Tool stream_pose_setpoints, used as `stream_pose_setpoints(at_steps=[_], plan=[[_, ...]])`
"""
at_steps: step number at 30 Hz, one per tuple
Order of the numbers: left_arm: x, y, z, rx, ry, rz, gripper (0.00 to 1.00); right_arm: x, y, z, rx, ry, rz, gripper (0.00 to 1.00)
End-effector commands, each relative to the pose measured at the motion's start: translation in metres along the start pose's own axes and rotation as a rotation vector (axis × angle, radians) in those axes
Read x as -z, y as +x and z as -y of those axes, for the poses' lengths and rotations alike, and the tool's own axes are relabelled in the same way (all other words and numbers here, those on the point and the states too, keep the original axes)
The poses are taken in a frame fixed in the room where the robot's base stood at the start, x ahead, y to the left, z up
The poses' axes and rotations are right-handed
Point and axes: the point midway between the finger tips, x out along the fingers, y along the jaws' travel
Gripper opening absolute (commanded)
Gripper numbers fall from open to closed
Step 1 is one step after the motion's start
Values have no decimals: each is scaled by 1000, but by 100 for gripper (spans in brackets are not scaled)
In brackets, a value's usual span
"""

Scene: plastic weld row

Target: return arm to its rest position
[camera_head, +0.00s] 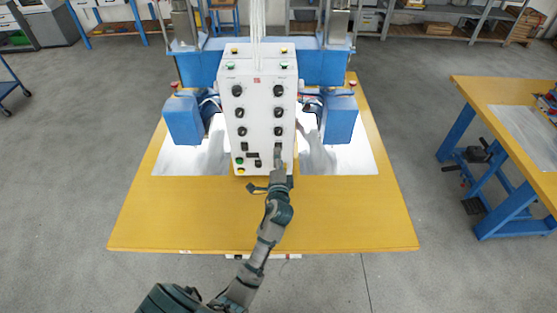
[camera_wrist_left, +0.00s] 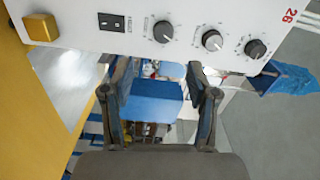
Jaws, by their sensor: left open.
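My left arm reaches up from the bottom of the head view. My left gripper (camera_head: 279,155) is at the lower right part of the white control box (camera_head: 258,110), in front of its face. In the left wrist view the gripper (camera_wrist_left: 160,85) is open, with nothing between its two dark fingers. The white panel (camera_wrist_left: 185,12) with knobs, a black switch (camera_wrist_left: 112,22) and a yellow button (camera_wrist_left: 42,28) lies just past the fingertips. I cannot tell whether a finger touches it. My right gripper is not in view.
The control box stands on a yellow table (camera_head: 210,215) between blue machine blocks (camera_head: 184,118) and metal plates (camera_head: 185,160). The table's front is clear apart from my arm. Another yellow table (camera_head: 490,95) stands at the right. Shelves (camera_head: 450,15) line the back.

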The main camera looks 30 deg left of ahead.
Motion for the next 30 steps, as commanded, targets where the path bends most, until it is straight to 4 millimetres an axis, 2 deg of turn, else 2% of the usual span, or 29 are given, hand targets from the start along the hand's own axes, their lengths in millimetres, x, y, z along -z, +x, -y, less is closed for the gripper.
stream_pose_setpoints(at_steps=[16,20,23,26,27,30], plan=[[0,-3,0,-1,-1,0,59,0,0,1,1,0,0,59],[-8,-14,-18,-58,-54,7,59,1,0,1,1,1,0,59],[-23,-44,-59,-198,-179,29,59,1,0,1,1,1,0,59],[-41,-96,-114,-413,-352,82,59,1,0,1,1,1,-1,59],[-48,-121,-134,-506,-419,111,59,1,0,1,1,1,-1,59],[-59,-177,-170,-702,-542,187,59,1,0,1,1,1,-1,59]])
